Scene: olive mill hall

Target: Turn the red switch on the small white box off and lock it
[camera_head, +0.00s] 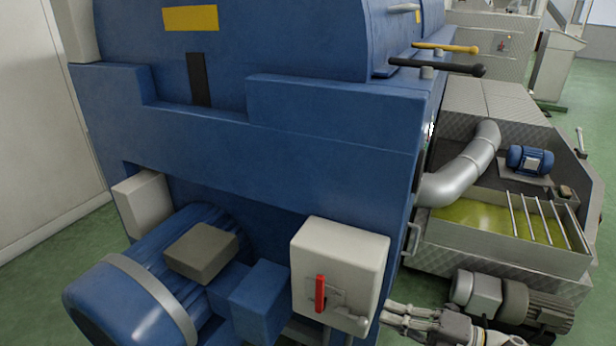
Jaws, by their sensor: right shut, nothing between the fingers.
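The small white box (338,262) is mounted low on the front of the blue machine. Its red switch (320,294) is a narrow handle standing upright on the box's front face. Grey metal parts (345,297) sit just right of the handle; they are too small to tell whether a lock is among them. My right gripper (389,313) is at the bottom, just right of the box, with its fingers pointing left towards the box's lower right side. It is shut and empty, apart from the red switch. My left gripper is out of view.
The blue machine body (270,150) rises behind the box. A large blue motor (120,295) is to the left. A silver pipe (465,165) leads to an open basin of yellow-green liquid (480,217) at right. A smaller motor (545,308) stands at lower right.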

